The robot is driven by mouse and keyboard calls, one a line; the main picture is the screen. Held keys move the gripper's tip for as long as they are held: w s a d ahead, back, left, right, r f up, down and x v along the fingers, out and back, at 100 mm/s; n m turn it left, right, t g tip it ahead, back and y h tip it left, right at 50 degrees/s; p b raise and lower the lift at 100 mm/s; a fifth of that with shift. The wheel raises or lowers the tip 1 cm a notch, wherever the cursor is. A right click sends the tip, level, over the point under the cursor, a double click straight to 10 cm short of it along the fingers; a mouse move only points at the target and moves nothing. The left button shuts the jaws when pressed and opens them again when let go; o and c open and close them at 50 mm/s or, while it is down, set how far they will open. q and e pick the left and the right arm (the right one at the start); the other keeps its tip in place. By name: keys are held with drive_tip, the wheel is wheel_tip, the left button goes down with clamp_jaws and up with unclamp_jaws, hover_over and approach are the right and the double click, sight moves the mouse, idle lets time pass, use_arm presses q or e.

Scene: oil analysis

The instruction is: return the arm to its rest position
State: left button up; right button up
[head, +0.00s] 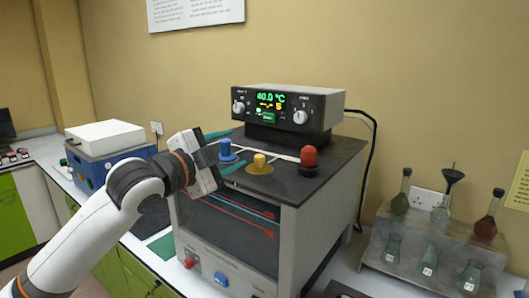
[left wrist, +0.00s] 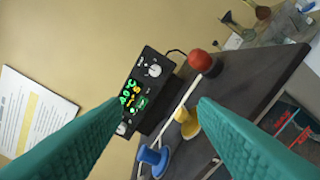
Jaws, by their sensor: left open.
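My left arm comes in from the left in the head view. Its left gripper (head: 231,150) is beside the left top edge of the bath unit (head: 330,190). The teal fingers are spread apart with nothing between them, as the left wrist view (left wrist: 155,125) also shows. Beyond the fingers, a blue knob (head: 227,154), a yellow knob (head: 259,161) and a red knob (head: 309,157) stand on the dark top. The blue knob (left wrist: 153,160), yellow knob (left wrist: 188,124) and red knob (left wrist: 200,61) also show in the left wrist view. My right gripper is not in view.
A control box (head: 286,110) reading 40.0 °C stands at the back of the unit. A stepped rack (head: 415,262) with several flasks is at the right. A blue box (head: 108,165) with a white lid stands at the left, behind my arm.

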use_arm(q)
drive_tip(key=s+a+f+n+g+y, duration=0.15)
drive_tip(key=s+f+n, duration=0.3)
drive_tip(key=f, duration=1.05)
drive_tip(key=s+a+f+n+g+y, duration=0.1)
drive_tip(key=s+f+n+g+y, duration=0.3)
drive_tip(key=f, duration=1.1)
drive_tip(key=s+a+f+n+g+y, duration=0.25)
drive_tip(key=s+f, duration=0.35)
drive_tip(key=s, duration=0.3)
drive_tip(key=s+a+f+n+g+y, duration=0.1)
drive_tip(key=s+a+f+n, duration=0.3)
drive_tip(key=s, duration=0.5)
drive_tip(key=s+a+f+n+g+y, duration=0.15)
drive_tip(key=s+a+f, duration=0.25)
drive_tip(key=s+f, duration=0.4)
wheel_tip(320, 180, down, 28)
drive_tip(key=s+g+b, duration=0.2)
drive_tip(key=s+a+f+b, duration=0.1)
drive_tip(key=s+a+f, duration=0.1)
drive_tip(key=s+f, duration=1.4)
drive_tip(key=shift+a+f+g+b, duration=0.25)
drive_tip(key=shift+a+g+b, duration=0.05)
drive_tip(key=shift+g, duration=0.15)
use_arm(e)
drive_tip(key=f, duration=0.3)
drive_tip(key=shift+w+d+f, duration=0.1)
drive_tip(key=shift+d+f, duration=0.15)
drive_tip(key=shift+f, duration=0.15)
